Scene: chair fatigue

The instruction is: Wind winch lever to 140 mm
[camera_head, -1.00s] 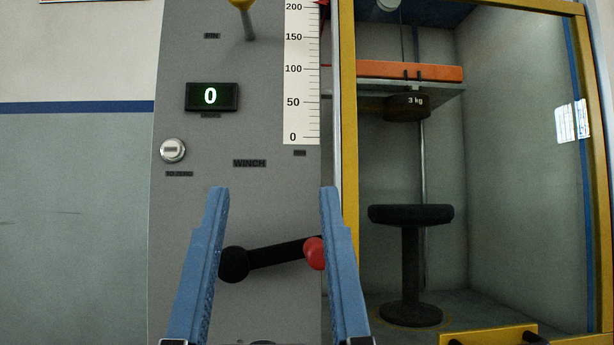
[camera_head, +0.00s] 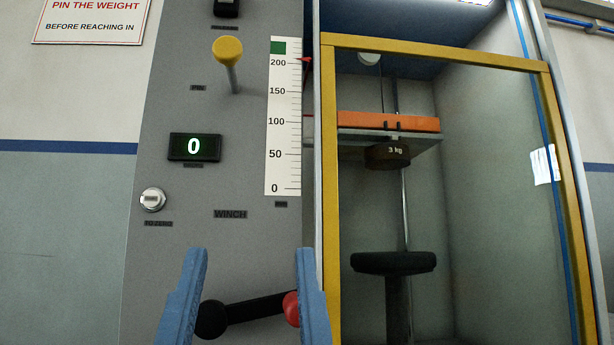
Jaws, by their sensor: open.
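The winch lever (camera_head: 250,309) is a black bar on the grey panel, with a round black hub (camera_head: 210,320) at its left end and a red knob (camera_head: 291,308) at its right end. My gripper (camera_head: 246,262) is open, its two blue fingers pointing up the panel. The right finger partly covers the red knob; I cannot tell whether they touch. The height scale (camera_head: 284,160) runs from 0 to above 200, with a green patch at its top. A red pointer (camera_head: 307,60) is beside it slightly above the 200 mark. The display (camera_head: 194,147) reads 0.
A yellow-knobbed pin (camera_head: 228,52) and a white zero button (camera_head: 153,199) are on the panel. On the right, a yellow-framed cabinet (camera_head: 329,200) holds an orange beam (camera_head: 385,122), a 3 kg weight (camera_head: 388,157) and a black stool (camera_head: 393,262).

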